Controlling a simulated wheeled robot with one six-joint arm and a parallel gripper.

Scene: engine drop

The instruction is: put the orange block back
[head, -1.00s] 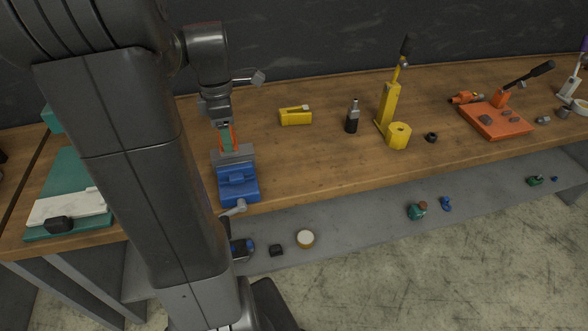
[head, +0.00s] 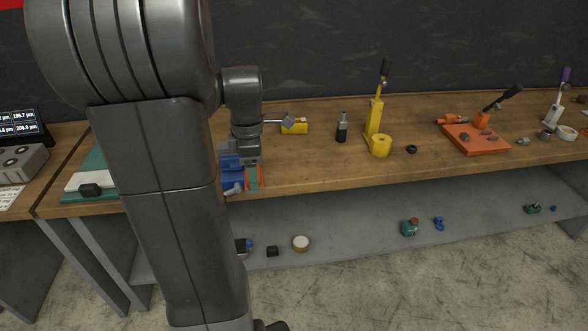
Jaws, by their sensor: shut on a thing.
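The orange block (head: 262,181) shows as narrow orange strips at both sides of a green strip, below my wrist. I cannot tell whether the green belongs to the block or to a finger. My gripper (head: 253,175) points down and is shut on the block, its fingers mostly hidden. It is at the front edge of the wooden bench, in front of and to the right of the blue vise (head: 231,164). My wrist and arm hide much of the vise. I cannot tell how far the block is from the vise or bench edge.
Along the bench stand a yellow block (head: 295,128), a black bottle-like item (head: 342,130), a yellow lever tool (head: 375,120) and an orange plate (head: 476,139). A teal mat (head: 90,160) lies left. Small parts, including a round lid (head: 301,243), lie on the grey lower shelf (head: 340,225).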

